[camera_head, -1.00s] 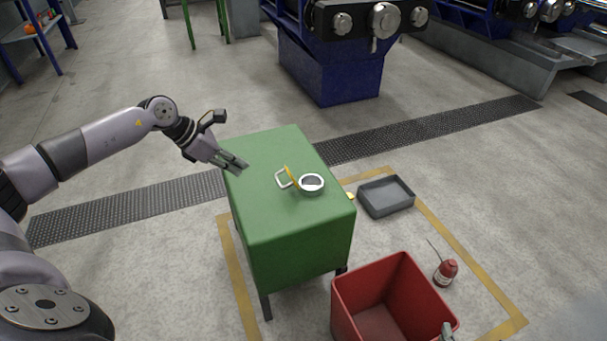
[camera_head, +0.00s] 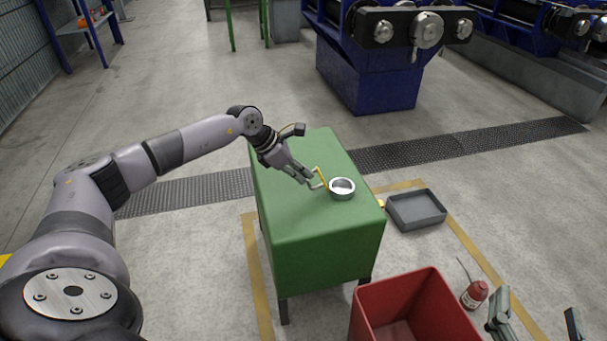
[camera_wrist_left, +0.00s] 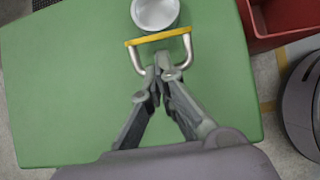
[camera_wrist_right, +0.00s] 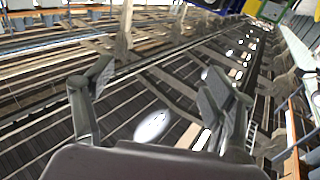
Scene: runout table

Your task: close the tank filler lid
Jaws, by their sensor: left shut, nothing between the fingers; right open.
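The green tank (camera_head: 318,227) stands on legs, with a round silver filler neck (camera_head: 342,192) on its top. The filler lid (camera_head: 321,178), seen edge-on with a yellow rim, stands raised at the neck's left side; its metal handle points toward my left gripper. My left gripper (camera_head: 314,183) is shut and empty, its fingertips at the handle. In the left wrist view the fingertips (camera_wrist_left: 162,75) overlap the handle's bar below the yellow edge (camera_wrist_left: 158,37); whether they touch is unclear. My right gripper (camera_wrist_right: 155,85) is open and empty; its fingers show at the lower right in the head view.
A red bin (camera_head: 414,302) stands on the floor in front of the tank. A grey tray (camera_head: 416,208) and a red oil can (camera_head: 474,294) lie to the right. The tank top left of the neck is otherwise bare.

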